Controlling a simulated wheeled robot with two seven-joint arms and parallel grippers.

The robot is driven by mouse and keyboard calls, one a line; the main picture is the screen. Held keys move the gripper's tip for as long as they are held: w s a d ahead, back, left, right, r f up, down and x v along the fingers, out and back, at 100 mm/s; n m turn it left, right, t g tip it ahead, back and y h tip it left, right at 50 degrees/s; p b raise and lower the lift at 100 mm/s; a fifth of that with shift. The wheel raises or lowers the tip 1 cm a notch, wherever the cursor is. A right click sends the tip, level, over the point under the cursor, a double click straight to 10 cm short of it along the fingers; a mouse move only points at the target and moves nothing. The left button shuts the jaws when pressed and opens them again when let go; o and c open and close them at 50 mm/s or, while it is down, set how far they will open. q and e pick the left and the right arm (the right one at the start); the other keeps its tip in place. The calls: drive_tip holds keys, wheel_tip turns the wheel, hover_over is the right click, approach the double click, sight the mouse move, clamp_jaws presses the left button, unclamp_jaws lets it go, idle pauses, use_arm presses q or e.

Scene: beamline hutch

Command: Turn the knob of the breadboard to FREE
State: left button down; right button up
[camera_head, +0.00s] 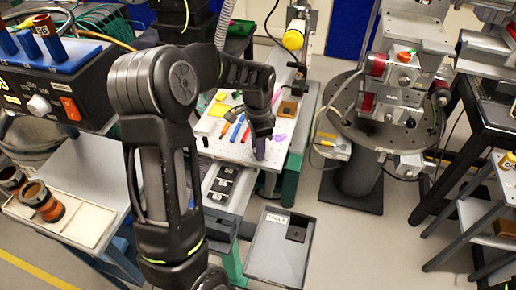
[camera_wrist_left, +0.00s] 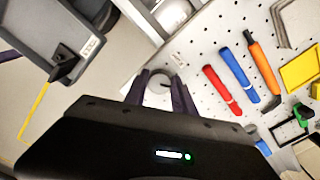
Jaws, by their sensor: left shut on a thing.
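The white perforated breadboard (camera_head: 285,140) lies in the middle of the head view. It fills the right side of the left wrist view (camera_wrist_left: 205,40). My left gripper (camera_head: 261,150) points down at the board's front part. In the left wrist view its two dark fingers (camera_wrist_left: 160,88) stand on either side of a small pale round knob (camera_wrist_left: 158,92) and are shut on it. The gripper body covers part of the knob, and no FREE marking or pointer on it can be read. In the head view the knob is hidden by the gripper. My right gripper is not in view.
Red, blue and orange tools (camera_wrist_left: 240,75) lie on the board beside the gripper. A grey tray (camera_head: 265,255) with a dark block stands in front of it. A control box (camera_head: 60,85) is at left, and a round metal stage (camera_head: 350,125) at right.

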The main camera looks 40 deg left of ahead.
use_arm(q)
drive_tip(key=n+b, duration=0.1)
drive_tip(key=n, duration=0.4)
drive_tip(key=shift+n, duration=0.3)
drive_tip(key=n, duration=0.5)
drive_tip(key=shift+d+n, duration=0.15)
drive_tip(key=shift+n, duration=0.15)
drive_tip(key=c, duration=1)
unclamp_jaws()
drive_tip(key=shift+c, duration=0.2)
wheel_tip(320, 180, up, 8)
drive_tip(key=shift+f+b, duration=0.1)
drive_tip(key=shift+b, duration=0.35)
